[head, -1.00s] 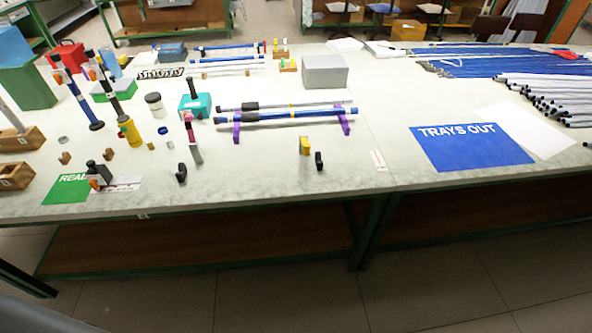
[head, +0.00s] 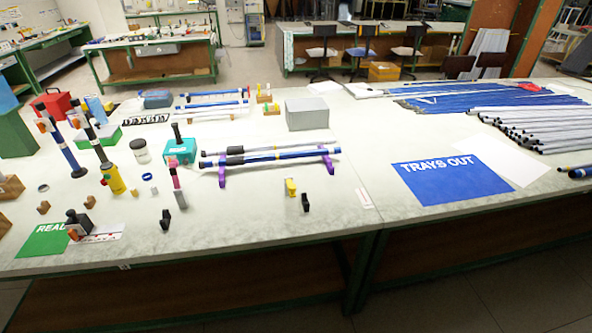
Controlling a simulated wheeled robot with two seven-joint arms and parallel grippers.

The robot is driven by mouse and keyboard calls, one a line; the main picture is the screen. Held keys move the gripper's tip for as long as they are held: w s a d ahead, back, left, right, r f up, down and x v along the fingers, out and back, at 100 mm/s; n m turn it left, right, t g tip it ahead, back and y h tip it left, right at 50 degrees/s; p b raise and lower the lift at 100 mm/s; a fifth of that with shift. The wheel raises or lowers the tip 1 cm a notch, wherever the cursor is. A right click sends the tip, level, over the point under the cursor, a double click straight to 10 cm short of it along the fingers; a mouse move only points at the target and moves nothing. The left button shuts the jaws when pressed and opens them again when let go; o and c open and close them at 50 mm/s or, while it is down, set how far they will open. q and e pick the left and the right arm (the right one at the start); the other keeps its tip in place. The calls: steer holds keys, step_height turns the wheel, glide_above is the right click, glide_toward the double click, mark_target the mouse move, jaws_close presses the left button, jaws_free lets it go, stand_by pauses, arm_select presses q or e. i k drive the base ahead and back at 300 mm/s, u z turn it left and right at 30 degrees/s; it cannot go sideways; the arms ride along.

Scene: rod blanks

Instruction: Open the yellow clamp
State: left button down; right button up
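The yellow clamp (head: 290,187) looks like a small upright yellow block. It stands on the pale table in front of the rods. A small black upright piece (head: 305,202) stands just right of it, close by. Whether the yellow clamp's jaws are open or shut is too small to tell. Neither of my grippers shows in the head view.
Behind the clamp, rods (head: 270,155) rest on purple stands (head: 329,164). Several tools and a yellow bottle (head: 112,178) stand at left. A blue "TRAYS OUT" sheet (head: 443,183) lies at right.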

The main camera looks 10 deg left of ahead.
mark_target(291, 187)
steer(key=k, duration=1.35)
steer(key=z, duration=0.8)
steer(key=i, duration=1.3)
steer(key=u, duration=0.2)
